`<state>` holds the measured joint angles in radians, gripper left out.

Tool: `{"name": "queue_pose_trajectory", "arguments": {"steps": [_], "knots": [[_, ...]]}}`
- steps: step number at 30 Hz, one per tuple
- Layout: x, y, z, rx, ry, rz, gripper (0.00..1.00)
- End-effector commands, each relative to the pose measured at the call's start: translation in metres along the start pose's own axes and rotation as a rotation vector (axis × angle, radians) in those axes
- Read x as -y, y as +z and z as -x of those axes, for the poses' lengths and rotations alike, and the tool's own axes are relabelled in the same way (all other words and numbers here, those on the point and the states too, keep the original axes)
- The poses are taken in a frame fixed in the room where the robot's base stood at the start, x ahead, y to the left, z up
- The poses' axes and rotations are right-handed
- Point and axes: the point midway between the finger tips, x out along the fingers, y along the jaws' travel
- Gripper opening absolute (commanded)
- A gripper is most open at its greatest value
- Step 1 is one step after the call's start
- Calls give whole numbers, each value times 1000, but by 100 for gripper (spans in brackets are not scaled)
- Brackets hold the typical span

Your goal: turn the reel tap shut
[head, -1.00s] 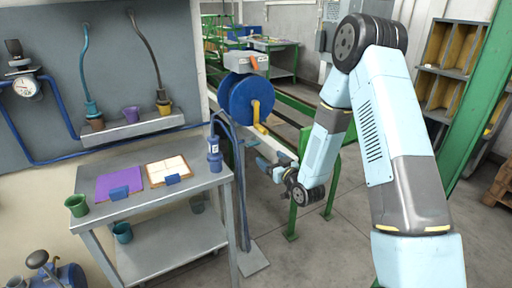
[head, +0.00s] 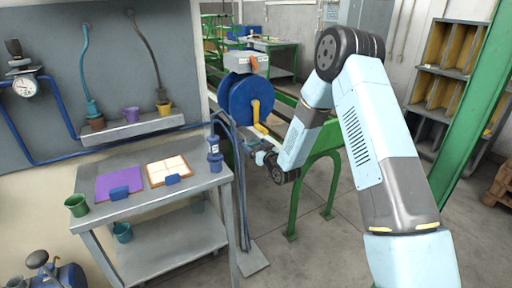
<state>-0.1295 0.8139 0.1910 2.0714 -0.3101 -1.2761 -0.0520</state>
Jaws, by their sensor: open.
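The blue hose reel (head: 246,101) stands behind the right end of the grey cart. A grey box (head: 243,62) sits on top of the reel, with a small orange lever (head: 254,64) on its front. A yellow handle (head: 257,113) sticks out from the reel's front and hangs down. I cannot tell for certain which of the two is the tap. My gripper (head: 250,149) is below the yellow handle and apart from the orange lever. It is open, small in view and partly hidden by my wrist. Nothing shows between its fingers.
A green frame (head: 330,178) stands close to my forearm. A hose and post run down beside the cart. Open floor lies at right.

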Motion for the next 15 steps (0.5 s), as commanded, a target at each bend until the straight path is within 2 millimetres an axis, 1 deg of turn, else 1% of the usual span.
{"name": "queue_pose_trajectory", "arguments": {"steps": [4,15], "knots": [[0,0,0,0,0,0,86],[0,0,0,0,0,0,51]]}}
